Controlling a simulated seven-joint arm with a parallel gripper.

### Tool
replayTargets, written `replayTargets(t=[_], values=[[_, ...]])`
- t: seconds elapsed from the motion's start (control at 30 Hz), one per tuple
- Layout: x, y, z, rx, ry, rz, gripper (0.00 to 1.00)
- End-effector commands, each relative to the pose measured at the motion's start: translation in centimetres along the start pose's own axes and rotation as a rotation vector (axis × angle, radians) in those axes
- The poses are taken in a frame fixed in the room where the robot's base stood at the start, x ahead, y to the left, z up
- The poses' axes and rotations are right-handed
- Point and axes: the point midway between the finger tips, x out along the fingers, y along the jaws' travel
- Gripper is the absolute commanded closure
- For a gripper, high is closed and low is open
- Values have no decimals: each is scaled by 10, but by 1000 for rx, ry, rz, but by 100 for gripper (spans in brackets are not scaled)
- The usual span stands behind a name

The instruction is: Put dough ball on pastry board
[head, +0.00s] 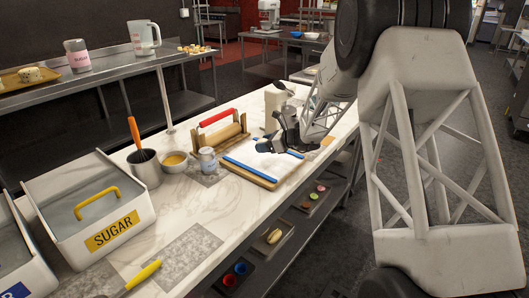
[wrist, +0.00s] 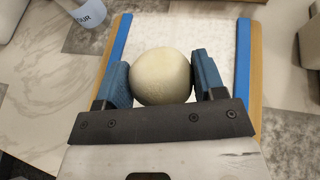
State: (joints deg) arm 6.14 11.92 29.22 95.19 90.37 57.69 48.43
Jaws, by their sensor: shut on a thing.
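The dough ball (wrist: 162,76) is round and pale cream. In the wrist view my gripper (wrist: 162,80) is shut on it, with one blue-padded finger on each side. The pastry board shows behind the ball in the wrist view (wrist: 212,34), with a white floured surface, blue strips along two sides and wooden edges. In the head view the board (head: 248,174) lies on the marble counter, and my gripper (head: 284,136) is over its far right part. The ball is hard to make out there. I cannot tell whether it touches the board.
The sugar bin (head: 92,208) is further left. The near counter is mostly clear.

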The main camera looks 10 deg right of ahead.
Motion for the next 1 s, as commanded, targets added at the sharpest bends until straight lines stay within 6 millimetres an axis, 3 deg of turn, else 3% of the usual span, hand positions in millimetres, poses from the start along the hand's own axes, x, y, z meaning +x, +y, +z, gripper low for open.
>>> replayTargets(t=[0.43, 0.93, 0.97, 1.0], values=[[12, 0, -30, 1, 0, 1, 63], [14, 0, -35, 0, 0, 0, 63], [14, 0, -35, 0, 0, 0, 34], [14, 0, -35, 0, 0, 0, 28]])
